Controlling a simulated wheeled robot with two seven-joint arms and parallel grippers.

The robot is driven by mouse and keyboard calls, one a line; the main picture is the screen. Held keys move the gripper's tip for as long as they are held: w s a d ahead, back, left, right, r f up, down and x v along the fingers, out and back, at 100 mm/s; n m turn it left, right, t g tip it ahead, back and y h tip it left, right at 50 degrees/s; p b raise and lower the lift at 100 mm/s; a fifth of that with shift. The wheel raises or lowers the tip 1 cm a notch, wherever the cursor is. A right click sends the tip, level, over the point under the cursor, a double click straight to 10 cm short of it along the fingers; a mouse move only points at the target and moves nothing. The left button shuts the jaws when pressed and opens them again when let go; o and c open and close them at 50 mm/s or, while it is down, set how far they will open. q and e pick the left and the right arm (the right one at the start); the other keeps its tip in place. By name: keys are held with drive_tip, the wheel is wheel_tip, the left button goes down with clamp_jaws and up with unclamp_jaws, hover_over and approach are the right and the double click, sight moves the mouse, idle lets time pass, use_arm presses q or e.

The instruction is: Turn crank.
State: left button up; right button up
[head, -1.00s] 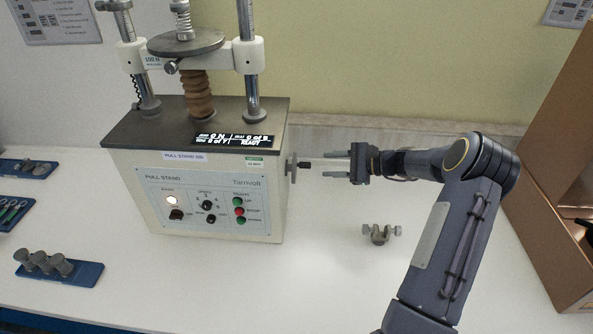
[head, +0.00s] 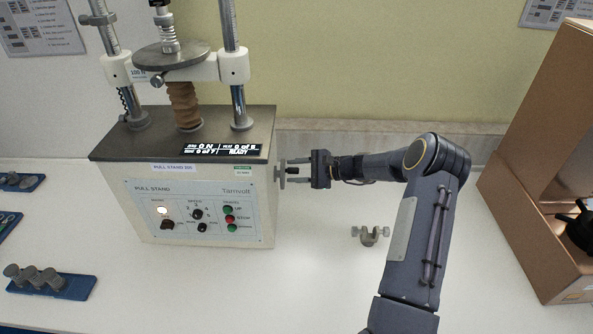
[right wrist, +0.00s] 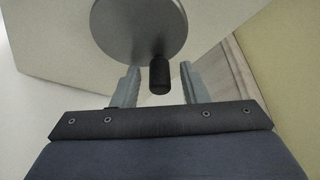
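The pull stand (head: 200,205) is a cream box with a dark top and a control panel. Its crank (head: 281,173) is a grey disc on the right side with a short black handle. In the right wrist view the crank disc (right wrist: 125,30) is close ahead, and the black handle (right wrist: 159,76) points toward me. My right gripper (head: 298,172) is open, with its fingers reaching to the crank from the right. In the right wrist view its two fingers (right wrist: 159,86) stand on either side of the handle, with gaps on both sides. My left gripper is out of view.
A small grey clamp (head: 370,236) lies on the white table below my right forearm. A brown open box (head: 530,190) stands at the right with a black object inside. Blue trays with small metal parts lie at the left, including one (head: 75,288) near the front.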

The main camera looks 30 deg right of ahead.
clamp_jaws()
drive_tip(key=shift+s+a+f+m+g+p, duration=0.1)
drive_tip(key=shift+f+m+g+p, duration=0.1)
drive_tip(key=shift+m+g, duration=0.35)
drive_tip(key=shift+s+f+m+g+p, duration=0.1)
drive_tip(key=shift+f+m+g+p, duration=0.2)
drive_tip(key=shift+m, duration=0.35)
drive_tip(key=shift+s+a+f+m+g+y, duration=0.15)
drive_tip(key=shift+s+m+g+y, duration=0.1)
drive_tip(key=shift+m+g+y, duration=0.5)
drive_tip(key=shift+m+h, duration=0.25)
drive_tip(key=shift+o, duration=0.4)
unclamp_jaws()
